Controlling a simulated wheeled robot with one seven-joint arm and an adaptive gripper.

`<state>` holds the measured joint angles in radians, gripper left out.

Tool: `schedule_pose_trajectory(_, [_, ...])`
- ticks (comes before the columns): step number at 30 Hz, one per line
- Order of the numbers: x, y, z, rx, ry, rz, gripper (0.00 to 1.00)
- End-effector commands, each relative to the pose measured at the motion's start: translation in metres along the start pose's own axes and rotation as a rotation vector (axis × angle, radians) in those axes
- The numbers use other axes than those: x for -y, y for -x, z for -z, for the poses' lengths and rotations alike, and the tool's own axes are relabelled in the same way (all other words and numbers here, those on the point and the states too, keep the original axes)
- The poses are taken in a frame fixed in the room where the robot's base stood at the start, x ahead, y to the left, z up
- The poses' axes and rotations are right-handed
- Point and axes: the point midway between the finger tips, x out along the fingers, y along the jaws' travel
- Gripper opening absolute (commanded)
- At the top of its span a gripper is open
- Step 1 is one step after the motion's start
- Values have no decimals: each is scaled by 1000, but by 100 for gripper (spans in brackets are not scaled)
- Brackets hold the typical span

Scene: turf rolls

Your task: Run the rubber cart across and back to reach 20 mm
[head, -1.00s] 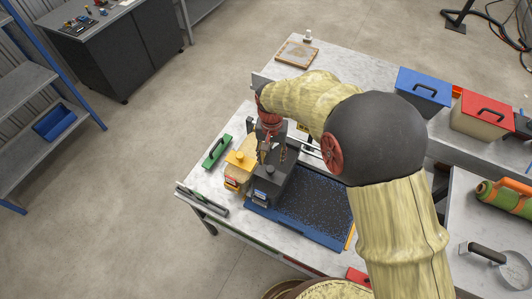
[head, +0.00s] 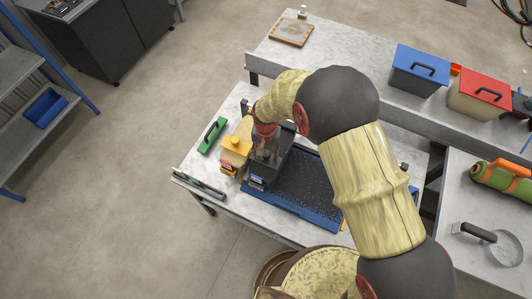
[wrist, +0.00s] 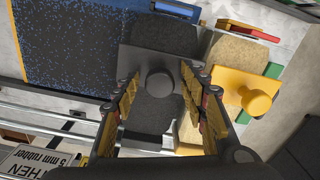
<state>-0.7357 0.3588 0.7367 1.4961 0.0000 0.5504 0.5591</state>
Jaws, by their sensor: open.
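The dark grey rubber cart (head: 257,180) stands at the left end of a blue-rimmed tray (head: 296,214) with a black, blue-speckled surface. In the wrist view the cart's dark round knob (wrist: 159,83) shows between the finger ends of my gripper (wrist: 160,92). The fingers are open, one on each side of the knob, with visible gaps. In the head view my gripper (head: 266,145) is over the cart, and its fingertips are partly hidden. The speckled surface also shows in the wrist view (wrist: 70,42).
A cart with a yellow knob (head: 236,146) stands close left of the rubber cart. A green-handled tool (head: 212,135) lies farther left. Blue-lidded (head: 418,69) and red-lidded (head: 482,95) bins stand on the back bench. Metal rails (wrist: 50,121) run beside the tray.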

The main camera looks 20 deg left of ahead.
Motion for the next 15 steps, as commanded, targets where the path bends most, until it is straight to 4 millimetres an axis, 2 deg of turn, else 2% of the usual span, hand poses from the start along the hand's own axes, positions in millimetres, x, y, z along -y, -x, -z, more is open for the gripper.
schedule_pose_trajectory(4, [0,-8,0,0,0,0,43])
schedule_pose_trajectory(11, [0,-8,0,-1,0,0,43])
schedule_pose_trajectory(15, [0,-8,0,0,0,0,36])
